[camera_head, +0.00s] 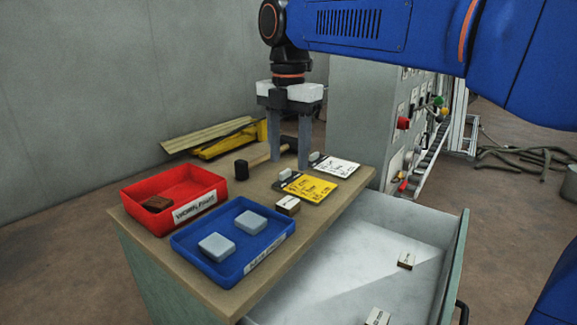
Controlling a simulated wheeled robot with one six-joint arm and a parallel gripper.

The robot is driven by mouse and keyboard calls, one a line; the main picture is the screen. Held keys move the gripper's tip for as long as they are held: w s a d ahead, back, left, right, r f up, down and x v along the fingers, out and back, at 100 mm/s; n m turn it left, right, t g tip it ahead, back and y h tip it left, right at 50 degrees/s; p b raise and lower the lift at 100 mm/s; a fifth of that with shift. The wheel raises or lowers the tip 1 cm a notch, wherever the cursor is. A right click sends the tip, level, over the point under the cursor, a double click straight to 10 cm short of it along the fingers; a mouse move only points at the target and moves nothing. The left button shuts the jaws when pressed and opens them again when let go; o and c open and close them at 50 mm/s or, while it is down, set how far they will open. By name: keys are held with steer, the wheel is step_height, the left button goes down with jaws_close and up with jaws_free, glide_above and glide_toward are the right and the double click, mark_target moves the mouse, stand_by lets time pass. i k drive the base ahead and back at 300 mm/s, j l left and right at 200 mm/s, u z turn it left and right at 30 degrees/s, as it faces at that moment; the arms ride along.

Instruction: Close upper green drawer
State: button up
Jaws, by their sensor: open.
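The upper green drawer (455,262) is pulled out to the right from the green cabinet (152,270). Its pale inside shows two small labelled blocks, one in the middle (406,261) and one near the front (377,316). A dark handle (461,312) shows at the outer face of the drawer, near the lower right. My gripper (289,162) points down over the back part of the cabinet top, with its two grey fingers apart and nothing seen between them. It is well apart from the drawer, up and to the left of it.
On the cabinet top (262,190) stand a red tray (132,207) with a brown block, a blue tray (187,268) with two grey blocks, a yellow card (310,188), a white card (337,165) and small blocks. A grey control cabinet (355,110) stands behind.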

mark_target(351, 269)
steer(key=k, duration=1)
